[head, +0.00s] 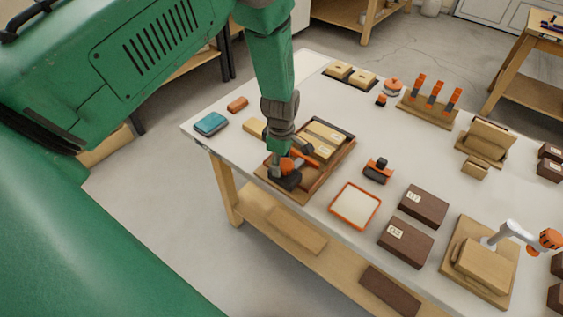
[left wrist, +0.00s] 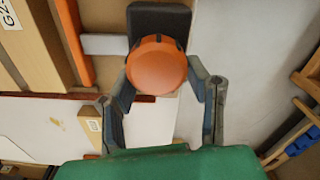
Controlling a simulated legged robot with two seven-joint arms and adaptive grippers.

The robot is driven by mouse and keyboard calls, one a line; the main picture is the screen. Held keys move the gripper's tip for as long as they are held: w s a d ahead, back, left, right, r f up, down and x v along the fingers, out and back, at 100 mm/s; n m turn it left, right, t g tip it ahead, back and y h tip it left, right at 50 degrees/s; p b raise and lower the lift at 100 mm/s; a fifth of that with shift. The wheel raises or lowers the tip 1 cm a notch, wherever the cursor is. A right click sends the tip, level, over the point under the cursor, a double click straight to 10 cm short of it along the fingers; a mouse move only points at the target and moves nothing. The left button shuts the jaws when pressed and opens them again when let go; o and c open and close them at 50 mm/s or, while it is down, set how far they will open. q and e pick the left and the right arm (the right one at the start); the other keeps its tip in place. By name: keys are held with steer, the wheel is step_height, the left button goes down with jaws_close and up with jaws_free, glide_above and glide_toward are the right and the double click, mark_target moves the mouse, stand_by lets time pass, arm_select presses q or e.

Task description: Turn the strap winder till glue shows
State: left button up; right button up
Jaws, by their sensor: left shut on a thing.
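The strap winder is an orange round knob (left wrist: 157,65) on a dark block (left wrist: 160,18). In the left wrist view it lies between the two fingers of my left gripper (left wrist: 160,85), which is shut on it. In the head view my left gripper (head: 283,172) points down at the near end of a wooden board (head: 312,182), and the orange knob shows beside the fingers. Light wood blocks (head: 325,134) lie on the board with a brown and orange edge alongside. A pale bar leads from the winder toward the blocks in the left wrist view. No glue can be made out.
An orange-rimmed tray (head: 345,219), dark labelled boxes (head: 424,205) and a small black and orange tool (head: 378,168) stand to the right. A teal box (head: 211,123) sits at the left corner. A wooden rack of orange-handled tools (head: 427,109) stands farther back.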

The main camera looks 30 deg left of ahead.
arm_select(q)
steer(key=shift+w+d+r, duration=0.25)
steer(key=shift+d, duration=0.25)
steer(key=shift+a, duration=0.2)
steer(key=shift+d+m, duration=0.15)
steer(key=shift+m, duration=0.15)
